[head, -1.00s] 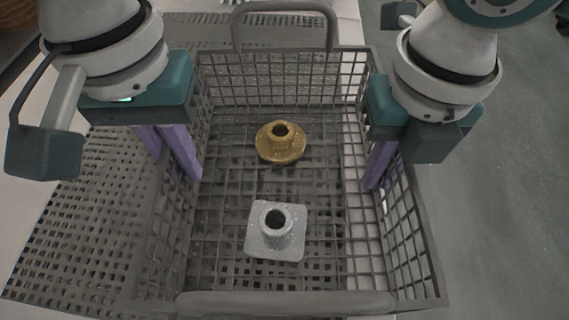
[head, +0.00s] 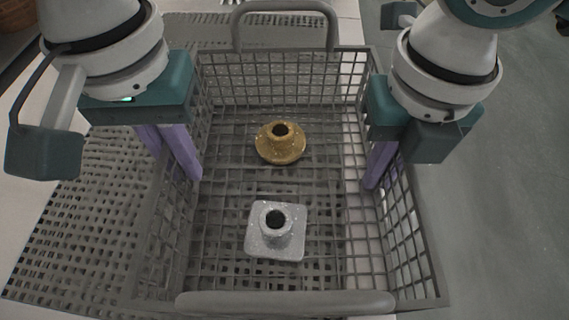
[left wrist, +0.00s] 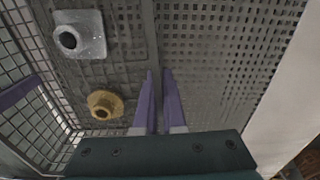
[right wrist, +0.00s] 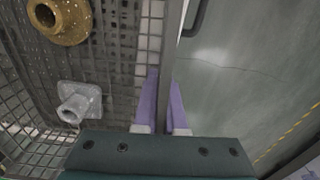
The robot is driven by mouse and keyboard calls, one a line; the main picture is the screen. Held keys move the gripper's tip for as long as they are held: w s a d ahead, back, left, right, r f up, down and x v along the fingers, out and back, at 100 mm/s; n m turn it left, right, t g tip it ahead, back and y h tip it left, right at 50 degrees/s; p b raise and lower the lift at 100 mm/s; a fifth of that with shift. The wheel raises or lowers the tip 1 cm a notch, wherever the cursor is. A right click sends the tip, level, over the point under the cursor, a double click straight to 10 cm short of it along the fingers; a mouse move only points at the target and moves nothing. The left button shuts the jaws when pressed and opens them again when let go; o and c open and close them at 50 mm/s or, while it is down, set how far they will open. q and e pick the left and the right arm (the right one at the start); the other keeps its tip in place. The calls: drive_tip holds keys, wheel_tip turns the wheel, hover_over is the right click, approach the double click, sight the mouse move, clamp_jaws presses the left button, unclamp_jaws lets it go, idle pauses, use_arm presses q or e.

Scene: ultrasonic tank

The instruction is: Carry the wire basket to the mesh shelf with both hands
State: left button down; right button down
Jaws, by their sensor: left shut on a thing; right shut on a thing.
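The grey wire basket (head: 410,235) fills the middle of the head view, with a looped handle at its far end and another at its near end. My left gripper (head: 180,162) is shut on its left rim, which also shows in the left wrist view (left wrist: 149,30). My right gripper (head: 379,166) is shut on its right rim, also seen in the right wrist view (right wrist: 172,40). A brass flanged part (head: 281,152) and a silver square-based part (head: 275,243) lie inside. The mesh shelf (head: 85,235) lies left of and partly beneath the basket. The gap below the basket is unclear.
A pale surface (head: 25,205) borders the mesh shelf on the left. Open grey floor (head: 490,230) lies to the right. A brown woven object (head: 14,14) stands at the far left corner. A yellow-marked line (right wrist: 290,135) crosses the floor in the right wrist view.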

use_arm(q)
drive_tip(key=shift+r, duration=0.15)
use_arm(e)
drive_tip(key=shift+r, duration=0.2)
